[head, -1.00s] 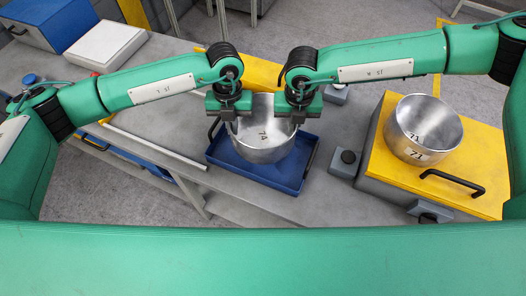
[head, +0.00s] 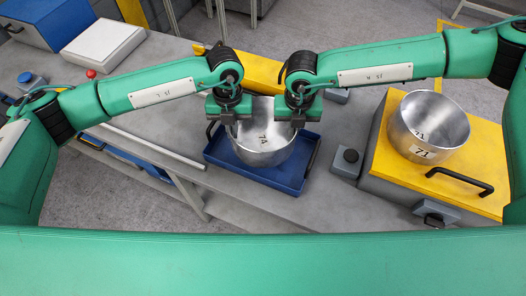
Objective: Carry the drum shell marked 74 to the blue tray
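The silver drum shell marked 74 (head: 264,150) is upright over the blue tray (head: 262,179), inside its outline. I cannot tell whether its base touches the tray floor. My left gripper (head: 231,124) is shut on the left side of its rim. My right gripper (head: 298,119) is shut on the right side of its rim. The fingertips are partly hidden by the gripper bodies and the rim. The tray lies on the grey table, with dark handles at its left and right ends.
A second drum shell marked 71 (head: 430,125) stands on a yellow-topped box (head: 392,168) at the right. A yellow bar (head: 247,68) lies behind the arms. A blue box (head: 50,28) is at the far left.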

